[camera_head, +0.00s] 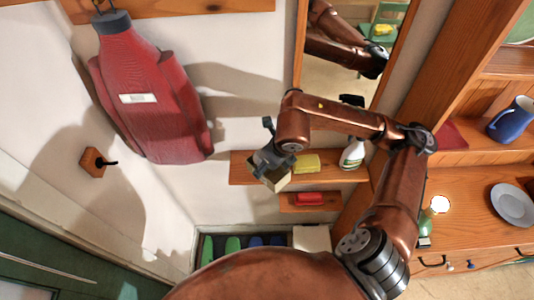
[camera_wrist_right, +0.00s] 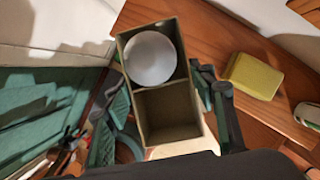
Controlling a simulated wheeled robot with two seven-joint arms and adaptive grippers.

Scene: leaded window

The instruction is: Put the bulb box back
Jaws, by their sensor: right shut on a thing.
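The bulb box (camera_wrist_right: 160,82) is an open-topped, olive-tan box with two compartments. In the right wrist view, a round white bulb (camera_wrist_right: 150,58) sits in the upper compartment and the lower one is empty. My right gripper (camera_head: 270,160) is shut on the box, with dark fingers on either side of it in the wrist view (camera_wrist_right: 165,115). In the head view the box (camera_head: 277,183) hangs tilted under the gripper at the left end of the upper wall shelf (camera_head: 330,175). I cannot tell whether it touches the shelf. My left gripper is not seen.
A yellow block (camera_head: 307,162) and a spray bottle (camera_head: 353,153) stand on the upper shelf, right of the box. A red item (camera_head: 310,199) lies on the lower shelf. A mirror (camera_head: 345,85) is above. A red garment (camera_head: 150,95) hangs left.

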